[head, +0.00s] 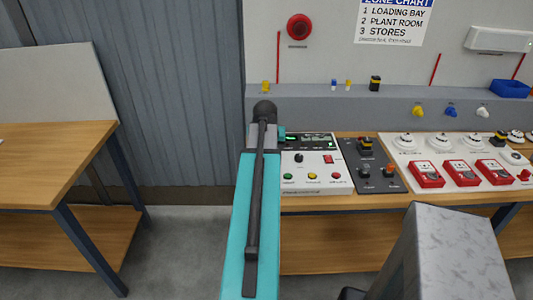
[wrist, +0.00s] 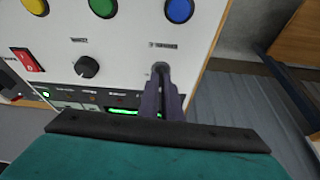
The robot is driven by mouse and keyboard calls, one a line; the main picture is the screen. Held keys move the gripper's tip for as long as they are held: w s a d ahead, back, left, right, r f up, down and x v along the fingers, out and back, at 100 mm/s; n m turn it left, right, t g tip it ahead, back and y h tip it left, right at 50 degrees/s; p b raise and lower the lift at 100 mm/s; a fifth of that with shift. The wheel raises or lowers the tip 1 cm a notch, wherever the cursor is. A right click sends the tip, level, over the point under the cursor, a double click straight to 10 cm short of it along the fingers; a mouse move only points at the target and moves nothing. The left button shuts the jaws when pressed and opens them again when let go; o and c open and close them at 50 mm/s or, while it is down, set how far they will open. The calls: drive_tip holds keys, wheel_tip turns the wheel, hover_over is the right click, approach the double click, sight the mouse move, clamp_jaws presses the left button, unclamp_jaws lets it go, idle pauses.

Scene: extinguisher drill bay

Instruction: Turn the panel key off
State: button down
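The white control panel (head: 310,185) stands on the bench behind the end of my arm in the head view. In the wrist view the panel face (wrist: 125,45) appears upside down. The round key switch (wrist: 160,67) is on it, right of a black knob (wrist: 87,67). My gripper (wrist: 160,75) is at the key switch, its two dark fingers nearly together, with their tips at the switch. The fingers cover the key, so its turn angle cannot be read. In the head view my arm hides the fingers and the key.
A red rocker switch (wrist: 27,60) and coloured buttons, one green (wrist: 103,6), are near my fingers. A dark panel (head: 376,180) and red devices, one nearest (head: 426,174), lie to the right. A wooden table (head: 50,160) stands left, with open floor between.

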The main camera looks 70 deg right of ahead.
drive_tip(key=shift+a+n, duration=0.1)
drive_tip(key=shift+n, duration=0.4)
drive_tip(key=c, duration=2)
unclamp_jaws()
drive_tip(key=shift+r, duration=0.2)
drive_tip(key=shift+s+b+v, duration=0.15)
drive_tip(key=shift+b+v, duration=0.55)
drive_tip(key=shift+v, duration=2.65)
drive_tip(key=shift+s+b+v, duration=0.1)
drive_tip(key=shift+b+v, duration=0.55)
drive_tip(key=shift+v, duration=2.7)
